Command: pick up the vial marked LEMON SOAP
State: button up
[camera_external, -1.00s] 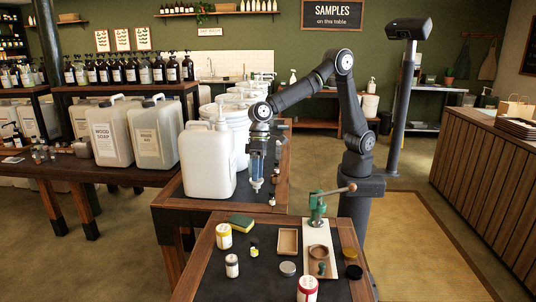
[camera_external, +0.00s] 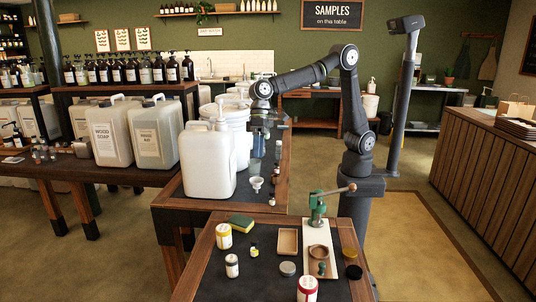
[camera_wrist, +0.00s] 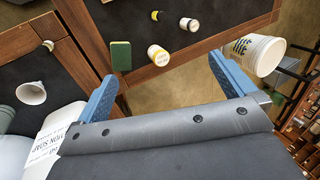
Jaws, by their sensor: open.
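A small vial with a yellow label (camera_external: 253,249) stands on the near table; its writing is too small to read. It also shows near the top of the wrist view (camera_wrist: 154,15). Another small vial (camera_external: 271,199) stands on the table behind, also in the wrist view (camera_wrist: 48,46); its label cannot be read. My gripper (camera_external: 258,146) is above the rear table beside the big white jug, well away from the yellow-labelled vial. In the wrist view its blue fingers (camera_wrist: 168,90) are wide apart with nothing between them.
A white funnel (camera_external: 257,183) stands below my gripper. The big white jug (camera_external: 208,165) is close on its left. A green press (camera_external: 317,208) stands to the right.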

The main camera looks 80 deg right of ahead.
jog(key=c, duration=1)
jog(key=shift+c, duration=0.2)
jog(key=n+h, duration=0.5)
jog(key=n, duration=1.5)
send_over(254, 239)
notch_tip(254, 239, down, 14)
jog(key=f, duration=1.1)
jog(key=shift+w+d+f, duration=0.25)
jog(key=shift+d+f, duration=0.1)
jog(key=shift+f, duration=0.05)
jog(key=shift+s+a+f, duration=0.1)
jog(key=shift+a+f, duration=0.05)
jog(key=shift+f, duration=0.75)
jog(key=shift+s+a+f, duration=0.1)
jog(key=shift+f, duration=0.75)
jog(key=shift+s+a+f, duration=0.1)
jog(key=shift+a+f, duration=0.05)
jog(key=shift+f, duration=0.75)
